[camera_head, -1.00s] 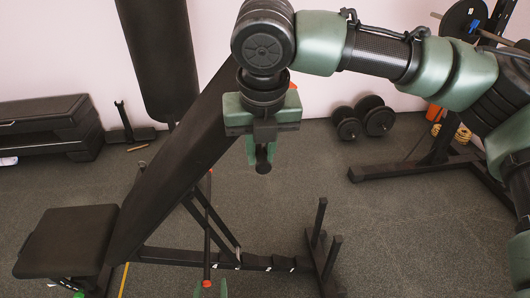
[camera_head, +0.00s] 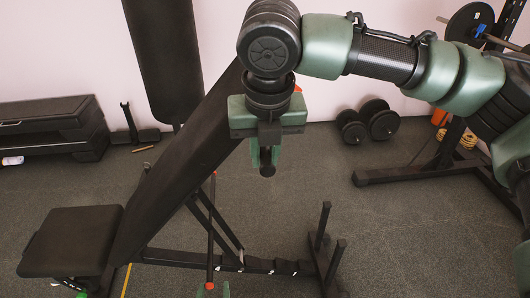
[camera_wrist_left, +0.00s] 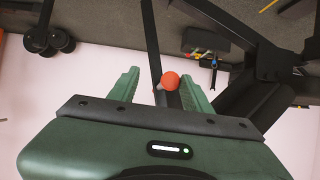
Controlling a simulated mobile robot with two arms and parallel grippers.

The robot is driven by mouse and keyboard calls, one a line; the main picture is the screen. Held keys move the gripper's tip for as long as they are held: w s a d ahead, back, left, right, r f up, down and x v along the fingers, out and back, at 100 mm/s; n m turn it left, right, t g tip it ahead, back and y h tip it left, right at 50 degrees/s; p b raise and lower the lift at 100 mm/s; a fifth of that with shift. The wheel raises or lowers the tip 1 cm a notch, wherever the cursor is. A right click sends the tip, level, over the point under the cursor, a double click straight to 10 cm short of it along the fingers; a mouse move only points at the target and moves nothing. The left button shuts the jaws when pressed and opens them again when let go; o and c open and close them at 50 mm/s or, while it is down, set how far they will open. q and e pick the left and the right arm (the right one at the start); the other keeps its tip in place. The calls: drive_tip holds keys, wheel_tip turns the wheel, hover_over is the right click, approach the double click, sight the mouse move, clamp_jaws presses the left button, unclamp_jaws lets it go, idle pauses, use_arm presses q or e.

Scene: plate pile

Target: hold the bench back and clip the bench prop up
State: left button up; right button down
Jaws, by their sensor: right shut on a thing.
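The black padded bench back (camera_head: 185,155) leans up to the right from the seat. My right gripper (camera_head: 267,163) is at its right side, shut on a dark grip; the contact with the bench is partly hidden. My left gripper (camera_head: 212,290) shows only as green fingertips at the bottom edge. In the left wrist view its fingers (camera_wrist_left: 161,88) are open on either side of an orange-red ball knob (camera_wrist_left: 171,81).
The bench seat (camera_head: 70,241) is at lower left. The base rail (camera_head: 258,265) ends in an upright post stand (camera_head: 325,250) at right. Dumbbells (camera_head: 367,123) and a rack foot (camera_head: 415,174) stand behind. Step platforms (camera_head: 45,128) are at far left.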

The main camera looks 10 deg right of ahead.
use_arm(q)
drive_tip(key=shift+w+a+r, duration=0.7)
drive_tip(key=shift+w+r, duration=0.05)
drive_tip(key=shift+w, duration=0.15)
drive_tip(key=shift+a+x, duration=0.2)
drive_tip(key=shift+x, duration=1.1)
drive_tip(key=shift+a+x, duration=0.2)
drive_tip(key=shift+x, duration=1.1)
drive_tip(key=shift+s+f, duration=0.1)
drive_tip(key=shift+c, duration=0.4)
clamp_jaws()
drive_tip(key=shift+f, duration=0.1)
